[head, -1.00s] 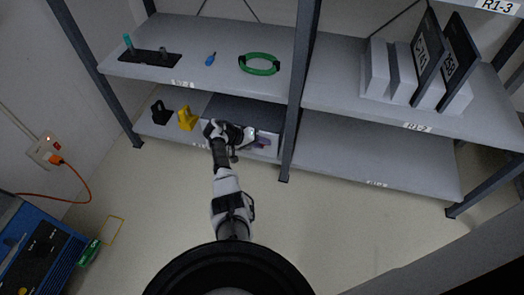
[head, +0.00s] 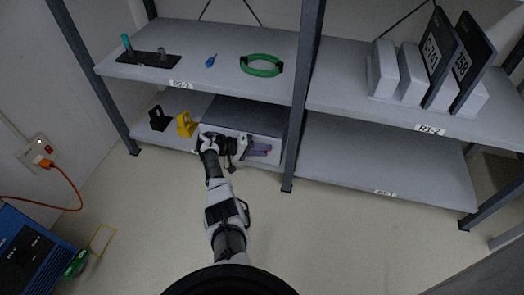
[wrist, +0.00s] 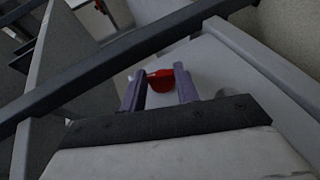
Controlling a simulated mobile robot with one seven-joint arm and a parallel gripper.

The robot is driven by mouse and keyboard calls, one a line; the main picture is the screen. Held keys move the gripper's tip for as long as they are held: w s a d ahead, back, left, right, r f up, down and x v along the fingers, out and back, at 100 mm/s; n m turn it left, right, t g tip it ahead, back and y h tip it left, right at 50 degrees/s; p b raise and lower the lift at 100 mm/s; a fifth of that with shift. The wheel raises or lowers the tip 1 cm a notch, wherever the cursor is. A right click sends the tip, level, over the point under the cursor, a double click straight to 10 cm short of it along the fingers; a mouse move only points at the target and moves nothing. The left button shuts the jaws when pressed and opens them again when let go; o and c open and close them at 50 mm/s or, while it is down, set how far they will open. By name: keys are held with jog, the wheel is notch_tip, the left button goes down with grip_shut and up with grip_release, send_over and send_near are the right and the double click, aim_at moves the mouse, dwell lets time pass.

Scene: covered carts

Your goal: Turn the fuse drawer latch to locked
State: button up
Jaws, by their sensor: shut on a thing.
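The fuse drawer unit (head: 250,115) is a grey box with a pale front on the lower left shelf. My gripper (head: 262,150) is at its front. In the wrist view my gripper (wrist: 161,88) has its two purple-grey fingers on either side of a small red latch (wrist: 160,80), and it is shut on it. The latch stands out from a pale grey face. The fingers hide part of it, so I cannot tell which way it is turned. In the head view the hand covers part of the drawer front.
A yellow block (head: 186,125) and a black block (head: 158,118) stand left of the unit. A dark shelf post (head: 294,120) is close on the right. Above, the upper shelf (head: 210,90) holds a green ring (head: 262,66). The floor in front is clear.

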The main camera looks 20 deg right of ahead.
jog(key=o, duration=1)
jog(key=v, duration=1.3)
jog(key=shift+a+r+p, duration=0.15)
jog(key=shift+a+p, duration=0.15)
jog(key=shift+a, duration=0.05)
jog(key=shift+c, duration=0.3)
